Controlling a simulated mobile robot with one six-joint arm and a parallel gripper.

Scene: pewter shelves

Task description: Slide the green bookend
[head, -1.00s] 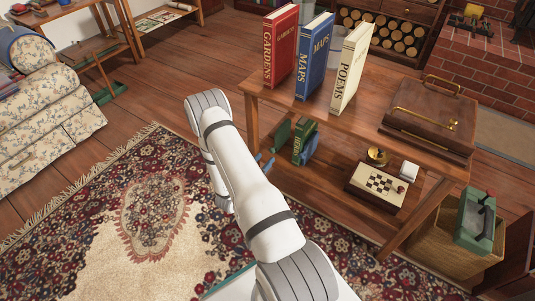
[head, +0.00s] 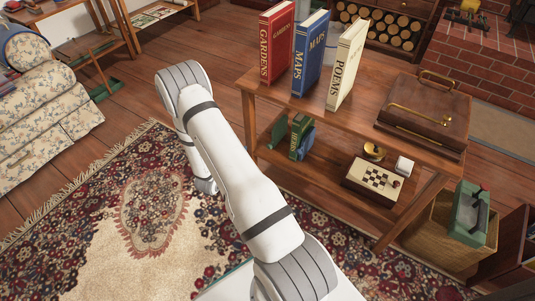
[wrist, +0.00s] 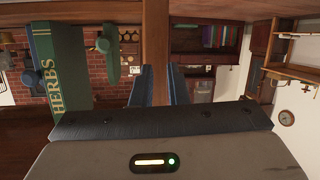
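The green bookend (head: 279,131) stands on the lower shelf of the wooden table, left of the green HERBS book (head: 299,135). In the wrist view the HERBS book (wrist: 62,70) is large at the left, and a green upright piece (wrist: 109,55), apparently the bookend, is beside it. My gripper (wrist: 158,82) shows two blue-grey fingers with an empty gap between them. The fingers are right of the green piece and do not visibly touch it. In the head view my arm hides the gripper.
The tabletop (head: 285,95) above holds a red GARDENS book (head: 275,45), a blue MAPS book (head: 309,55), a white POEMS book (head: 345,65) and a brown case (head: 424,112). A table leg (head: 249,125) stands left of the bookend.

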